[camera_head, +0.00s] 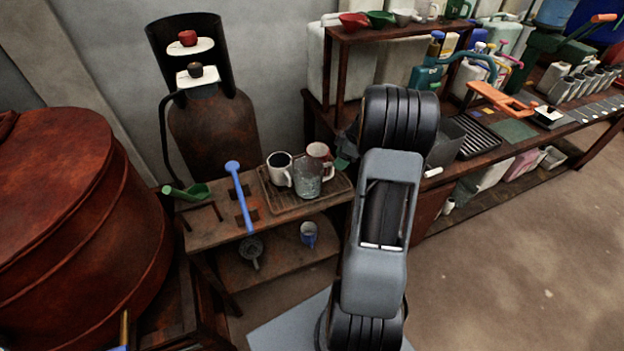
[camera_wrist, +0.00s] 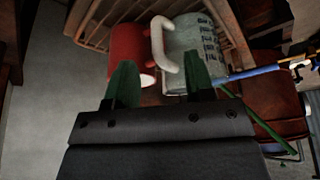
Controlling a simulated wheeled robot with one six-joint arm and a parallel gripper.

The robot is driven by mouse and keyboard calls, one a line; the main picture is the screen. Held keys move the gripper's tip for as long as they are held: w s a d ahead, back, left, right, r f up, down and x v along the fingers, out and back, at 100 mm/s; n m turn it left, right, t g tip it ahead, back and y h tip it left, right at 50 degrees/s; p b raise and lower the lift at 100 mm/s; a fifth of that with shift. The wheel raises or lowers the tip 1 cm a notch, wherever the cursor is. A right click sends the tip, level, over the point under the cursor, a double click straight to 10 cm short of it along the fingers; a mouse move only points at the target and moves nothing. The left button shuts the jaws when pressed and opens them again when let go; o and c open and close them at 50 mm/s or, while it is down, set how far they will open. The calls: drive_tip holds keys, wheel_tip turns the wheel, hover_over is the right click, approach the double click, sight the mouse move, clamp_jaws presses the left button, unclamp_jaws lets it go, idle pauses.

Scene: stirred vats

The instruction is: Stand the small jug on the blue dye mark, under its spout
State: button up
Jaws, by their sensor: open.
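A grey vessel with dark printing and a white handle, probably the small jug, stands on a slatted wooden tray (camera_head: 283,208); it shows in the head view (camera_head: 307,180) and the wrist view (camera_wrist: 197,45). A red mug (camera_wrist: 127,45) is beside it, on the handle side. My gripper (camera_wrist: 160,84) is open, its green fingers pointing at the handle (camera_wrist: 163,42), which lies ahead between them. They appear empty. In the head view, my arm hides most of the gripper. I cannot make out the blue dye mark or its spout.
A white mug with a dark inside (camera_head: 279,168) stands on the tray's left. A blue ladle-like tool (camera_head: 239,192) and a green scoop (camera_head: 187,194) lie left. A small blue-grey cup (camera_head: 308,234) sits on the lower shelf. A long crowded bench (camera_head: 517,135) runs right; floor in front is clear.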

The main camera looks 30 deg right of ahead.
drive_tip(key=x, duration=0.5)
drive_tip(key=shift+p, duration=0.3)
